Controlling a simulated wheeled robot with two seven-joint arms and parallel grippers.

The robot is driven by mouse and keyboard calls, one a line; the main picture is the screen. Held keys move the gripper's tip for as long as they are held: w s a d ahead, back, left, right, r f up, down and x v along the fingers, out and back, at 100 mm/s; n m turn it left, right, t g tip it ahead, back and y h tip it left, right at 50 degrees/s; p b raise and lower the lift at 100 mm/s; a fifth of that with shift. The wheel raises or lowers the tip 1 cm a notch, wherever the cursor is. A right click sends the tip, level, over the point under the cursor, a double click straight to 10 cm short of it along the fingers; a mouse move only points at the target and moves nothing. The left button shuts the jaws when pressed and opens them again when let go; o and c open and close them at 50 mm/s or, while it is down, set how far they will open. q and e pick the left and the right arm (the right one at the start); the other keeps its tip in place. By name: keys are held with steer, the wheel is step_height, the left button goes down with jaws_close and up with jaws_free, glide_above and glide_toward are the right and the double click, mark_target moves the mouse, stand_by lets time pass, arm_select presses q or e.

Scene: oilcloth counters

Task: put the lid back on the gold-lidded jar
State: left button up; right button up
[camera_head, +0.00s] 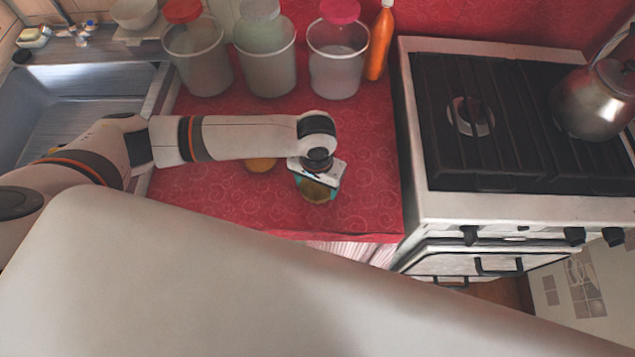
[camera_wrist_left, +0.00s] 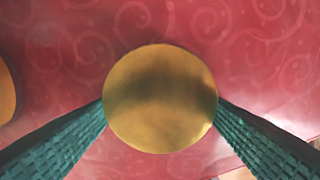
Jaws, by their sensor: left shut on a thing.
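My left gripper (camera_head: 317,184) points down over the front part of the red counter. Its teal fingers are shut on a round gold lid (camera_head: 316,194). In the left wrist view the lid (camera_wrist_left: 160,98) is a plain gold disc with a finger against each side. Whether a jar body is under it is hidden, and I cannot tell its height above the counter. A second round gold-orange thing (camera_head: 261,164) is on the counter just left of the gripper, partly behind my forearm. Its edge also shows at the left of the wrist view (camera_wrist_left: 5,90). My right gripper is out of view.
Three clear canisters, the left one (camera_head: 200,62), middle one (camera_head: 266,62) and right one (camera_head: 337,65), stand at the back beside an orange bottle (camera_head: 379,42). A stove (camera_head: 515,207) with a kettle (camera_head: 594,100) is right; a sink (camera_head: 75,85) is left. The counter right of the gripper is clear.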

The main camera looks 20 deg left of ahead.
mark_target(316, 187)
arm_select(q)
step_height(316, 187, up, 10)
stand_by(0.6)
steer(key=s+a+r+n, duration=0.1)
steer(key=s+a+r, duration=0.1)
steer(key=a+r, duration=0.5)
steer(key=shift+r, duration=0.9)
